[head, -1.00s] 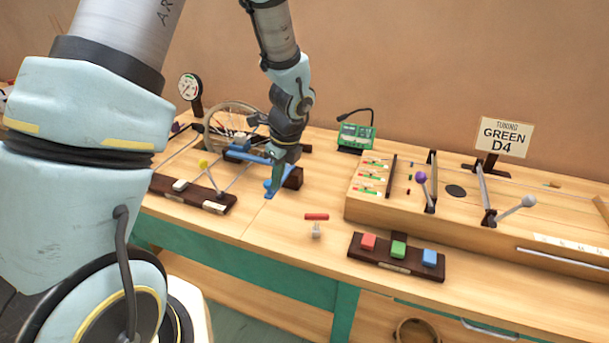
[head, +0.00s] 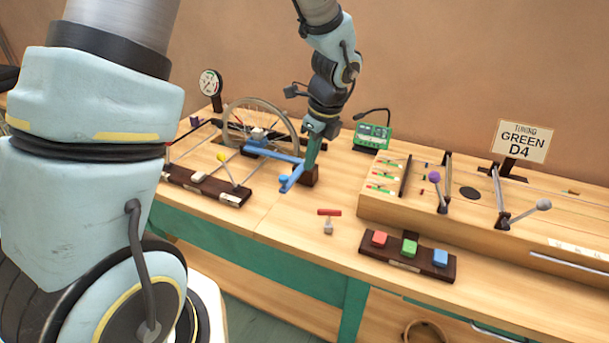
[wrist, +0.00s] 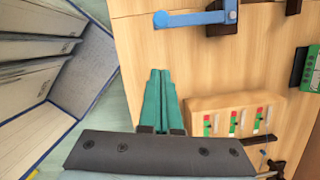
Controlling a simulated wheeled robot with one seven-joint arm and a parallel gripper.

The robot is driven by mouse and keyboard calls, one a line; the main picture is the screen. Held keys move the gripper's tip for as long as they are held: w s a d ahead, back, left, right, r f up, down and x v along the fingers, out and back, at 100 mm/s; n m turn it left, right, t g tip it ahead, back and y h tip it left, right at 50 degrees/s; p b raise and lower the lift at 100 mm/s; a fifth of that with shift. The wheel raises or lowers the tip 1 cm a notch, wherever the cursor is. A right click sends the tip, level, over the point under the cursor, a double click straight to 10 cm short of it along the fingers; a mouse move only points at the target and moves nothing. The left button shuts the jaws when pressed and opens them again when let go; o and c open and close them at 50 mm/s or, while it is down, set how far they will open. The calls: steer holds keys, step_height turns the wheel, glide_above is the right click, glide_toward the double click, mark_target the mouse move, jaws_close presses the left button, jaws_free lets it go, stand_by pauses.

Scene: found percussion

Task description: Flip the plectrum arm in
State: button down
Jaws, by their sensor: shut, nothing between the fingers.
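The plectrum arm, a blue bar (head: 293,177) with a round blue knob, juts toward the front of the bench beside the spoked wheel (head: 236,128). A blue crosspiece runs from its rear end back to the left. In the wrist view the blue arm (wrist: 195,19) lies across the top, with its knob at the left end. My gripper (head: 309,167) has slim teal fingers and is shut and empty. In the head view it overlaps the rear of the blue arm; contact cannot be told. In the wrist view the fingertips (wrist: 160,73) show apart from the knob.
A dark bar with a yellow-knobbed lever (head: 221,157) stands left of the arm. A raised wooden box (head: 375,208) and a green meter (head: 371,136) stand right. A small red-topped part (head: 329,212) and a three-button strip (head: 408,262) sit near the front edge.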

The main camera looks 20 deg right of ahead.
steer(key=v, duration=0.3)
steer(key=shift+r, duration=0.35)
steer(key=s+a+n, duration=0.2)
steer(key=a+n, duration=1.1)
steer(key=n, duration=0.1)
steer(key=s+a+n+h, duration=0.1)
steer(key=a+n, duration=1.3)
steer(key=shift+s+a+r+g+h, duration=0.2)
steer(key=shift+s+r+g+h, duration=0.1)
steer(key=shift+s+r, duration=0.05)
